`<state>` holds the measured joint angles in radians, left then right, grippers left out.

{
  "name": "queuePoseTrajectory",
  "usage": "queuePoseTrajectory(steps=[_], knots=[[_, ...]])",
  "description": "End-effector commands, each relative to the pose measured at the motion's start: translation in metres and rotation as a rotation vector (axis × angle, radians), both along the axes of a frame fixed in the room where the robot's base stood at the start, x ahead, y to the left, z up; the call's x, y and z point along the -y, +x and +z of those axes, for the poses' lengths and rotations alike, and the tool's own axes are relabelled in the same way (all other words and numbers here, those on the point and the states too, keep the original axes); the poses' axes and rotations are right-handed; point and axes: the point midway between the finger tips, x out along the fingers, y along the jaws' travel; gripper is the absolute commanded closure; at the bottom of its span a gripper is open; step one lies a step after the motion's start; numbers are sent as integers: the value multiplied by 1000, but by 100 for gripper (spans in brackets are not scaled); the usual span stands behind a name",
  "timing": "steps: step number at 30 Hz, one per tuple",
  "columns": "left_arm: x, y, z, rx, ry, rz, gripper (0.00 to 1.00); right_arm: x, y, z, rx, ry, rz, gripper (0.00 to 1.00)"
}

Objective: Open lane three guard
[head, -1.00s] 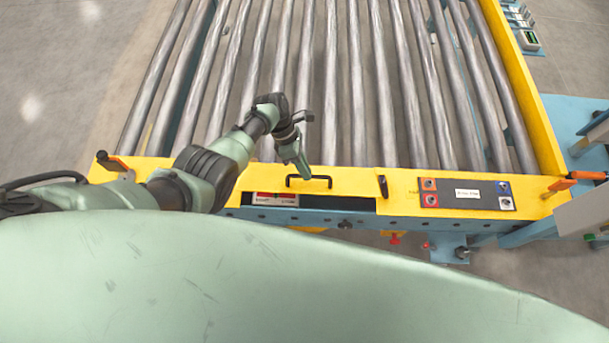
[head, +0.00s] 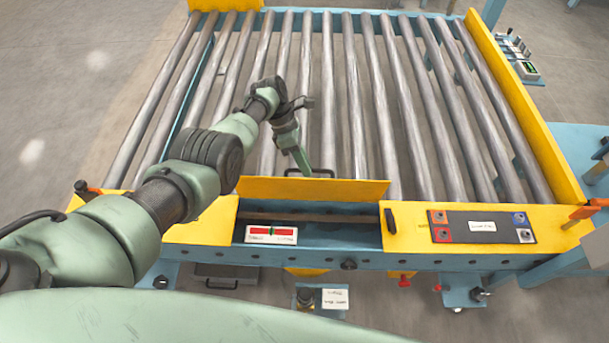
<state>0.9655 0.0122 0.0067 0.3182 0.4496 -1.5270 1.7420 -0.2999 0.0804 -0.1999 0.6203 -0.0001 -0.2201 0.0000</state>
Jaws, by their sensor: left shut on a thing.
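The yellow guard flap (head: 330,191) on the front of the roller conveyor stands raised on its far edge in the head view. Below it an open slot (head: 340,233) shows, with a red and white label plate (head: 271,234) inside. The flap's black handle (head: 320,172) shows just behind its top edge. My left gripper (head: 305,168) is shut on the handle, at its left part; its fingertips are partly hidden by the flap. My right gripper is not in view.
Metal rollers (head: 350,100) fill the conveyor behind the flap. A black latch (head: 390,221) and a button panel (head: 482,227) sit right of the slot. Orange-handled levers stand at the left (head: 88,188) and right (head: 588,210) ends of the yellow front rail.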

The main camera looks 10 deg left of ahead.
Motion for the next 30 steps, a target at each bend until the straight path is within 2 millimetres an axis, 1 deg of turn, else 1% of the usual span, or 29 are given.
queuePoseTrajectory(steps=[1,17,18,19,20,28,30], knots=[[-3,-3,-11,-10,11,3,100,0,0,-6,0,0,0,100],[-4,-2,-9,-15,11,1,100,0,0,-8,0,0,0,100],[-4,-2,-9,-15,11,1,79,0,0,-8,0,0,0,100],[-4,-2,-9,-15,11,2,71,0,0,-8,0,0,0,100],[-4,-2,-9,-14,9,1,66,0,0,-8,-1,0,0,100],[-2,1,-4,-9,5,0,66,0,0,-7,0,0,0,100],[-4,2,0,-7,4,1,66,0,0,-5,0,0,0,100]])
